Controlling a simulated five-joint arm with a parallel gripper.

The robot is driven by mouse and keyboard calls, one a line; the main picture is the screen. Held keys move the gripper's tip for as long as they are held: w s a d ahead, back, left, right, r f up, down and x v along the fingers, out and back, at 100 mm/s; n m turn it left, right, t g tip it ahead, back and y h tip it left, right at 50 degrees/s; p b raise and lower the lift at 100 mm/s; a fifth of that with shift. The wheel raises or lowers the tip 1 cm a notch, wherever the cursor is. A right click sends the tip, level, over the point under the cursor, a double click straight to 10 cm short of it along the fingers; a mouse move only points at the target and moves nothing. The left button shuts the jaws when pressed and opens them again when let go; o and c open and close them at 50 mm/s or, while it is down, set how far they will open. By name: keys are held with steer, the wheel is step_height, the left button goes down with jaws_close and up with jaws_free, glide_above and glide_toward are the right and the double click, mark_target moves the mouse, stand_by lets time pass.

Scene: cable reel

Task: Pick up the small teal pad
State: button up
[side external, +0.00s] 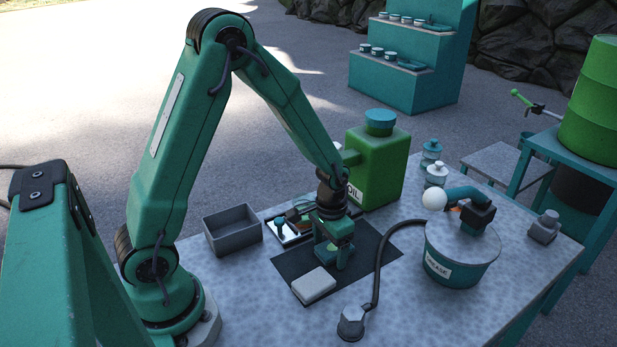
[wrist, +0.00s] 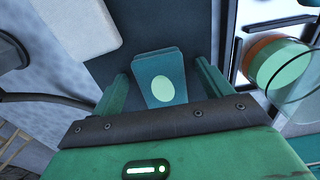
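The small teal pad (wrist: 160,78) has a pale green oval on its face. In the wrist view it lies over the dark mat (wrist: 190,25), between the two green fingers of my gripper (wrist: 162,88). The fingers are apart, with a narrow gap showing on each side of the pad. In the side view my gripper (side external: 333,252) is low over the dark mat (side external: 372,245), pointing down. There the fingers hide most of the pad, and I cannot tell its exact height against the fingertips.
A pale block (side external: 314,280) lies on the mat close to my gripper. A grey open box (side external: 232,229) and a tool tray (side external: 284,234) are to the left. A green oil can (side external: 380,165) stands behind; a grease tub (side external: 460,258) and a dark hose (side external: 377,275) are right.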

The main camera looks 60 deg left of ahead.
mark_target(329, 249)
steer(key=c, duration=1.1)
steer(key=shift+r, duration=0.15)
steer(key=shift+r, duration=0.9)
step_height(329, 249, up, 2)
steer(key=shift+r, duration=0.1)
steer(key=s+d+r, duration=0.2)
steer(key=d, duration=0.1)
steer(key=s+d+r, duration=0.1)
steer(key=d+r, duration=0.1)
steer(key=d, duration=0.1)
steer(key=s+d+r, duration=0.2)
steer(key=d, duration=0.2)
steer(key=shift+s+d+r, duration=0.1)
steer(key=shift+s+r, duration=0.25)
